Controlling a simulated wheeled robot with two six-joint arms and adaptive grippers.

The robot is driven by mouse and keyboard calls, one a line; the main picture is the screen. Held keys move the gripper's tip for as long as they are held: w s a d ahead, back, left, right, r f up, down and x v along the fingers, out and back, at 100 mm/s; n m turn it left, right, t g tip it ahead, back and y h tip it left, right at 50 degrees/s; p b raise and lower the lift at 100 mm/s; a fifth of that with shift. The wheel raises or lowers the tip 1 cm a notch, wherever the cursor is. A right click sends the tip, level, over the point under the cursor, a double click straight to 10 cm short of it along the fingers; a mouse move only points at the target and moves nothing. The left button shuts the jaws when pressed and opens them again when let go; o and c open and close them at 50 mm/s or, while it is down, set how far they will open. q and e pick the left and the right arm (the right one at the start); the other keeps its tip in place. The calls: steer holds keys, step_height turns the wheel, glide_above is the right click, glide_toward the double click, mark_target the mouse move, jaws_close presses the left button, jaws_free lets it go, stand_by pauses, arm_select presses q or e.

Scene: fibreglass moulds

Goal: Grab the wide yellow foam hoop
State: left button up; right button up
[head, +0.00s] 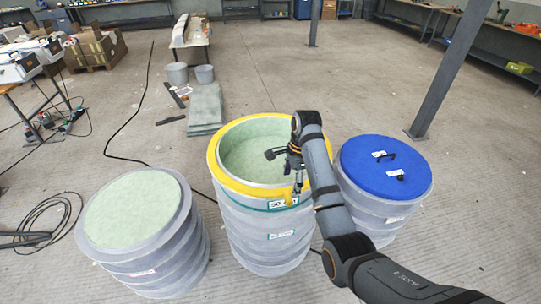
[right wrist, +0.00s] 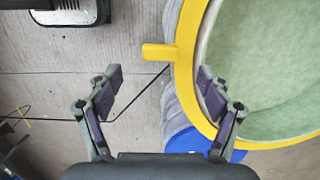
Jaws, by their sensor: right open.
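The wide yellow foam hoop (head: 217,165) lies around the top rim of the middle grey ribbed mould (head: 262,240), whose hollow inside is pale green. In the right wrist view the hoop (right wrist: 184,62) curves down the right half, with a yellow tab (right wrist: 158,52) sticking out from its outer side. My right gripper (head: 284,170) is open and empty at the near right part of the rim. In the right wrist view its spread fingers (right wrist: 160,78) lie either side of the hoop's outer edge, the right finger overlapping the hoop. Contact cannot be told.
A mould with a pale green top (head: 135,208) stands at left. A mould with a blue lid (head: 385,168) and black handle stands close at right. Grey buckets (head: 190,74), flat slabs (head: 205,108) and a steel post (head: 450,70) stand behind. Cables lie on the floor at left.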

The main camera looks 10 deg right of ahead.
mark_target(288, 196)
arm_select(q)
steer(key=shift+w+f, duration=0.1)
steer(key=shift+f, duration=0.85)
arm_select(e)
steer(key=shift+w+a+f, duration=0.1)
steer(key=shift+a+f, duration=0.05)
steer(key=shift+f, duration=0.75)
step_height(288, 196, down, 5)
steer(key=b, duration=0.4)
steer(key=shift+r, duration=0.2)
steer(key=shift+f, duration=0.25)
arm_select(q)
step_height(288, 196, down, 4)
steer(key=shift+d+r, duration=0.1)
steer(key=shift+r, duration=0.1)
arm_select(e)
steer(key=shift+a+r, duration=0.1)
steer(key=shift+c, duration=1.2)
steer(key=c, duration=1)
